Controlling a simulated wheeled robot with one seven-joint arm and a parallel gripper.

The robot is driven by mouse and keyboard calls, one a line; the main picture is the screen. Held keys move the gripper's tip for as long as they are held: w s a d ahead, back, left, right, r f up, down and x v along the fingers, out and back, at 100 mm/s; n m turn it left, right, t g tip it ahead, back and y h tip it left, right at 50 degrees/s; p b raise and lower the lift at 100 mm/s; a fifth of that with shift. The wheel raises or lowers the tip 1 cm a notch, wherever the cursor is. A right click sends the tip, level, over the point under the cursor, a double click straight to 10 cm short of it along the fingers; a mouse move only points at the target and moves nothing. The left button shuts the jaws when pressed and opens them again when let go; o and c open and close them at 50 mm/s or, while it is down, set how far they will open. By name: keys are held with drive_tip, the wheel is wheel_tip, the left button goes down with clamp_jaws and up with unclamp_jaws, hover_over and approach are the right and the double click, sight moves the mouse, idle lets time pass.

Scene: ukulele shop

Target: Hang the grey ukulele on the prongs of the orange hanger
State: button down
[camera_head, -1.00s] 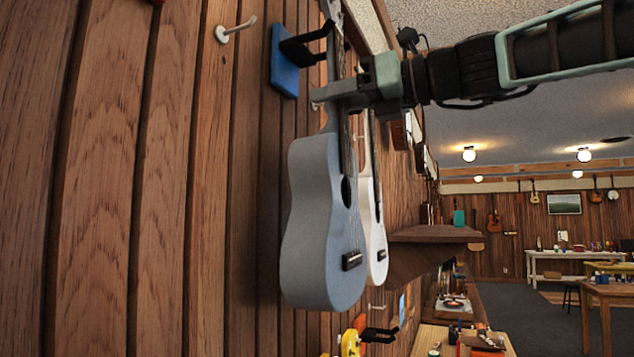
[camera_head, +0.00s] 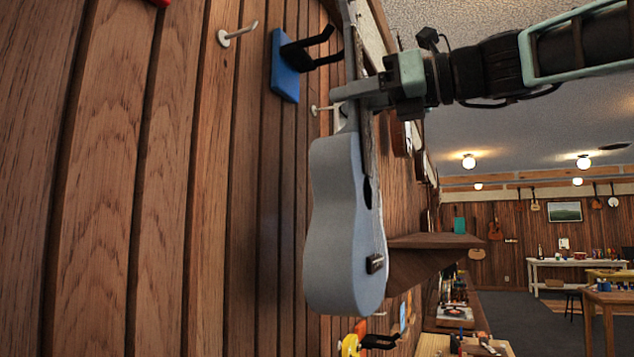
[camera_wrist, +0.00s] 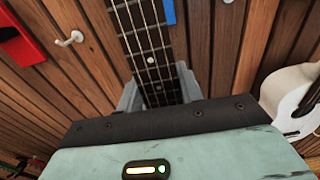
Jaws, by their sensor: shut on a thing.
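The grey ukulele (camera_head: 338,230) hangs upright in my gripper (camera_head: 358,92), body down, strings facing right, close to the plank wall. My gripper is shut on its neck just above the body. The wrist view shows the fretted neck (camera_wrist: 146,40) between my fingers (camera_wrist: 160,92). I cannot pick out the orange hanger for certain. An orange patch (camera_head: 361,326) shows low on the wall, partly hidden, beside a yellow piece (camera_head: 350,345) and dark prongs (camera_head: 380,341).
A blue hanger (camera_head: 285,67) with black prongs is left of the ukulele's neck. White pegs (camera_head: 238,34) stick out of the wall. A red piece (camera_wrist: 20,38) and a white ukulele (camera_wrist: 290,98) show in the wrist view. A wooden shelf (camera_head: 435,241) juts out beyond.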

drive_tip(key=shift+d, duration=0.1)
drive_tip(key=shift+b+v, duration=0.8)
drive_tip(key=shift+v, duration=2.15)
drive_tip(key=shift+f, duration=0.15)
